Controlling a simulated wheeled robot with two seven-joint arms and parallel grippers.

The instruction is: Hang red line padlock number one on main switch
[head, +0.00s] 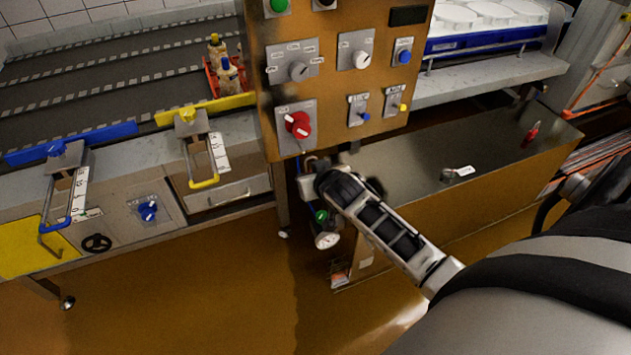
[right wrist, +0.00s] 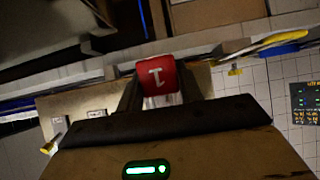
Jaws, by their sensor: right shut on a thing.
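The main switch (head: 297,124) is a red rotary knob on a grey plate, low on the left of the orange control panel (head: 345,100). My right gripper (head: 308,172) is just below the panel's lower edge, beneath the switch and apart from it. In the right wrist view, a red padlock (right wrist: 160,77) marked 1 sits between the fingers of my right gripper (right wrist: 160,88), which is shut on it. The padlock's shackle cannot be made out, and in the head view the padlock is hidden or too small to tell. My left gripper is not in view.
A steel trough (head: 405,160) right of the panel holds another red item (head: 531,133) and a grey tagged item (head: 457,173). A pressure gauge (head: 326,240) hangs below my gripper. Blue (head: 75,195) and yellow (head: 205,165) handled clamps stand left. Open floor lies in front.

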